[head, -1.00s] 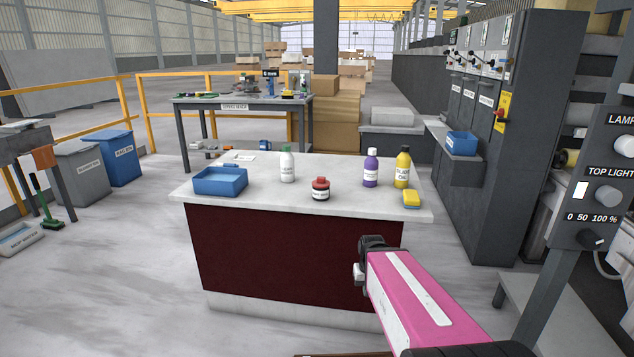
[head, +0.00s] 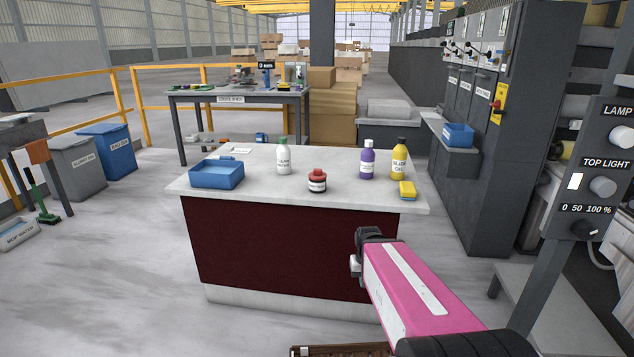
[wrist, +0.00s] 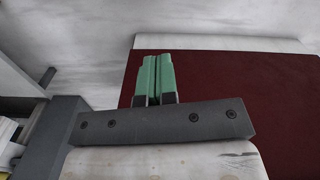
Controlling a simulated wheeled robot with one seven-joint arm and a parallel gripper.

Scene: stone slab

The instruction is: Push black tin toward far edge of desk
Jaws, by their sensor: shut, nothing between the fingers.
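The black tin (head: 318,186) stands upright on the light stone top of the desk (head: 260,183), near its front edge. It has a red lid and a white label. My gripper (wrist: 155,78) has green fingers held together with nothing between them. In the head view my pink arm reaches up from the bottom right, and its dark end (head: 357,262) is in front of the desk's dark red front panel, below the top. It is apart from the tin. The wrist view shows the red panel and pale floor, not the tin.
A blue tray (head: 217,175) is left of the tin. A white bottle (head: 284,160) stands behind it. A purple bottle (head: 367,162), a yellow bottle (head: 398,162) and a yellow sponge (head: 407,190) are to the right. The slab directly behind the tin looks clear.

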